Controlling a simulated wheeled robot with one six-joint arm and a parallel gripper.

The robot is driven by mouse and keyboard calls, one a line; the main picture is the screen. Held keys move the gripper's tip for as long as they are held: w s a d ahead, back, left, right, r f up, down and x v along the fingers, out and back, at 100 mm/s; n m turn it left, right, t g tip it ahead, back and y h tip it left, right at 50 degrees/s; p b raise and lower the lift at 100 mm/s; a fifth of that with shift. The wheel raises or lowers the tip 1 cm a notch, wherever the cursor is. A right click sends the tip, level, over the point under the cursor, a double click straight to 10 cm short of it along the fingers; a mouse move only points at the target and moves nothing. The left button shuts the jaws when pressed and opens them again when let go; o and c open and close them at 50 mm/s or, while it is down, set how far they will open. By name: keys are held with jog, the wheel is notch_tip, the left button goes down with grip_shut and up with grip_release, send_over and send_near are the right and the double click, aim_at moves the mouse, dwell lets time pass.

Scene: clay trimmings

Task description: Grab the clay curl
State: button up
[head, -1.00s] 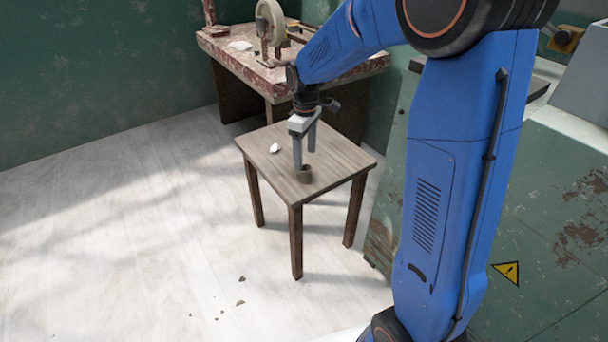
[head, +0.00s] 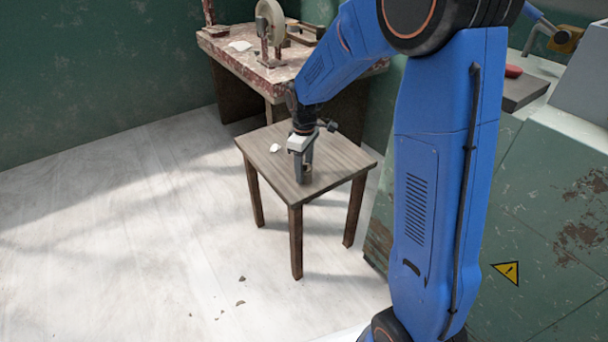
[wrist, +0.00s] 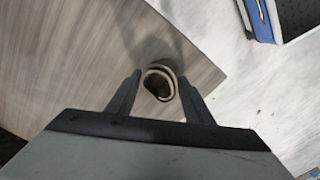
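The clay curl (wrist: 161,73) is a small grey-brown ring-shaped roll with a hollow middle. It sits near the corner of the small wooden table (head: 335,160). In the wrist view it lies between the two fingertips of my gripper (wrist: 160,80), with a narrow gap on each side. In the head view my gripper (head: 304,172) points down low over the tabletop, and its fingers hide most of the curl. The fingers are open, one on either side of the curl.
A small white piece (head: 275,148) lies on the same table, left of my gripper. A worn workbench (head: 243,62) with a wheel stands behind. A green cabinet (head: 540,210) stands at the right. Small crumbs (head: 240,303) lie on the pale floor.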

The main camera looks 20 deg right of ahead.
jog(key=c, duration=0.5)
